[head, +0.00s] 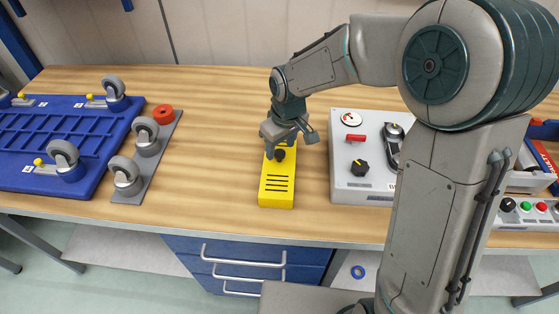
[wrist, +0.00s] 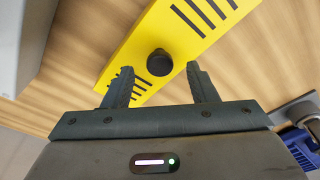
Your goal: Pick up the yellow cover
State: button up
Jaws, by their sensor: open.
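The yellow cover (head: 278,182) lies on the wooden workbench near its front edge, with black slots and a round black knob (head: 280,155) on top. In the wrist view the yellow cover (wrist: 187,32) runs diagonally, and its black knob (wrist: 160,62) shows just beyond and between the fingertips. My gripper (head: 284,146) is above the far part of the cover, pointing down. In the wrist view my gripper (wrist: 160,72) is open and empty, one finger on each side of the knob's line. I cannot tell the exact height of the fingertips above the cover.
A grey control box (head: 362,187) with a red handle and black knob stands close to the right of the cover. On the left are a blue pallet (head: 50,135) with casters and a grey plate (head: 134,188) with casters. Bare bench (head: 210,150) lies between.

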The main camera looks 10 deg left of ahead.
notch_tip(320, 180, down, 2)
jog(key=shift+w+a+f, duration=0.1)
jog(key=shift+a, duration=0.05)
grip_shut()
jog(key=shift+r, duration=0.6)
notch_tip(320, 180, up, 3)
jog(key=shift+w+f, duration=0.1)
jog(key=s+d+r+b, duration=0.1)
jog(key=s+d+r, duration=0.2)
jog(key=d+r, duration=0.4)
jog(key=d, duration=0.4)
jog(key=shift+s, duration=0.35)
